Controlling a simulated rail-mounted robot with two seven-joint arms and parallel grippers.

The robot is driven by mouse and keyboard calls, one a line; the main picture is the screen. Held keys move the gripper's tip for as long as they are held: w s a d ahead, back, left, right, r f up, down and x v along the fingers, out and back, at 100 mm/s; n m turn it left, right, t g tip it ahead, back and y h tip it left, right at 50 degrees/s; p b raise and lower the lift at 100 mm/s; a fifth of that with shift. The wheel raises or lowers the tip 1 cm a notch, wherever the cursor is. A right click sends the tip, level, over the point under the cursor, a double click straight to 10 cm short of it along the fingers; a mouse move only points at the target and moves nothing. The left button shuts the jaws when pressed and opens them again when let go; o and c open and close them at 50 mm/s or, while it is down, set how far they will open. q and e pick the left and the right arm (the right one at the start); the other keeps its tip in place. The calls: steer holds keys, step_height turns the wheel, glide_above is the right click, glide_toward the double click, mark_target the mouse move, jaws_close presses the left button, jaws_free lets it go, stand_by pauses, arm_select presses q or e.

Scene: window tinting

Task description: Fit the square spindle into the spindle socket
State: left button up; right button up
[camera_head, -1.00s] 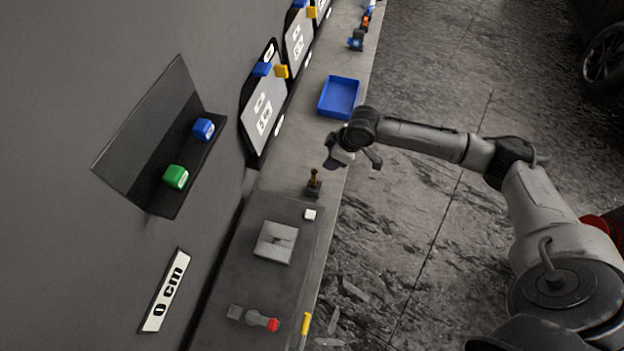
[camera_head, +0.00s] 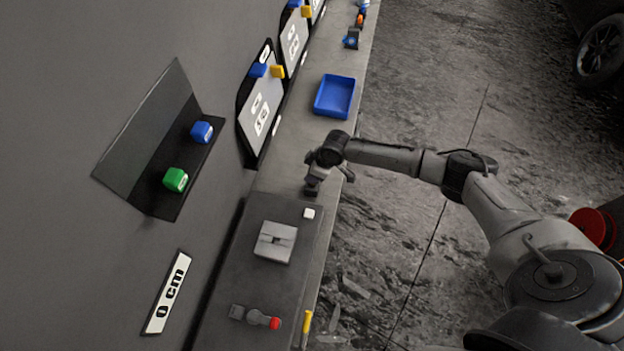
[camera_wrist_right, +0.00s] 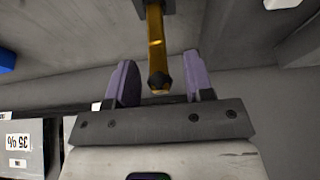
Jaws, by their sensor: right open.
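The brass-coloured spindle (camera_wrist_right: 155,45) stands up from a dark holder (camera_wrist_right: 171,5) in the right wrist view. Its tip lies between the two purple fingers of my right gripper (camera_wrist_right: 162,84), which are open, with a gap on both sides. In the head view my right gripper (camera_head: 316,178) is over the holder (camera_head: 311,192) and hides the spindle. A grey square block (camera_head: 276,242) with a slot in its top lies on the dark bench mat; I cannot tell if it is the spindle socket. My left gripper is not in view.
A small white block (camera_head: 309,213) is close to the gripper. A red-ended tool (camera_head: 262,318) and a yellow stick (camera_head: 308,322) lie nearer. A blue tray (camera_head: 334,96) stands farther along the bench. A wall shelf holds blue (camera_head: 202,132) and green (camera_head: 175,180) blocks.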

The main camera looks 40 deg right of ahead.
steer(key=shift+w+f, duration=0.15)
steer(key=shift+f, duration=0.3)
steer(key=shift+c, duration=0.4)
jaws_close()
